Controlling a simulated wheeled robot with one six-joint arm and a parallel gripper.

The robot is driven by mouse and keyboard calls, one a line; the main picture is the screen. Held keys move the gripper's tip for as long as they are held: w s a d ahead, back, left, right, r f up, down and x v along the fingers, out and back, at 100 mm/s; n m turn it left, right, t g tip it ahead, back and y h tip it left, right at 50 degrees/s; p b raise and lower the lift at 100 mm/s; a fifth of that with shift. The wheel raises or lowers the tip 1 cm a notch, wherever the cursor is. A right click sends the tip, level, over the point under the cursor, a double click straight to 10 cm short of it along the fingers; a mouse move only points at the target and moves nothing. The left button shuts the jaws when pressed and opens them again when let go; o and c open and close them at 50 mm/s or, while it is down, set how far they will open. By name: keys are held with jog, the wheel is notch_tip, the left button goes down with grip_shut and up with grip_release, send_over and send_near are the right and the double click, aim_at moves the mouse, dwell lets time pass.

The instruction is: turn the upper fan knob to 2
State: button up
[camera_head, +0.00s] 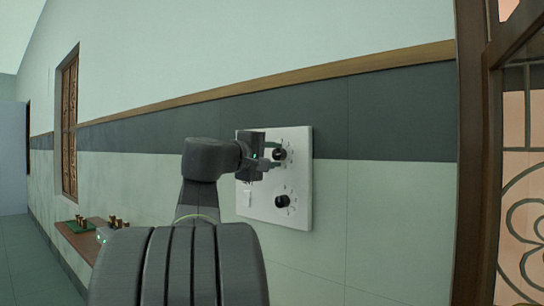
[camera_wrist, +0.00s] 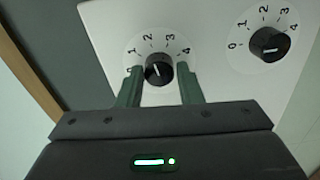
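The upper fan knob (camera_head: 279,155) is a black round knob on a white wall panel (camera_head: 301,179). In the wrist view the upper knob (camera_wrist: 160,74) sits between the fingertips of my gripper (camera_wrist: 159,68), with a small gap on each side. The gripper is open and looks clear of the knob's sides. Its dial reads 0 to 4. The short white mark on the knob points up and slightly left in the wrist view, roughly toward 2; its exact setting is hard to tell. My gripper (camera_head: 265,155) also shows in the head view, at the knob from the left.
A lower black knob (camera_head: 283,201) with its own 0 to 4 dial is below; it also shows in the wrist view (camera_wrist: 269,42). A white switch (camera_head: 247,198) is on the panel. A wooden shelf (camera_head: 78,240) with small items is at left. A door frame (camera_head: 470,150) stands right.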

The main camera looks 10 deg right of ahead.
jog(key=o, duration=0.3)
jog(key=shift+a, duration=0.1)
jog(key=v, duration=1.3)
jog(key=shift+s+a, duration=0.2)
jog(key=shift+s, duration=0.05)
jog(key=x, duration=1.3)
jog(key=shift+w+d, duration=0.25)
jog(key=shift+d, duration=0.05)
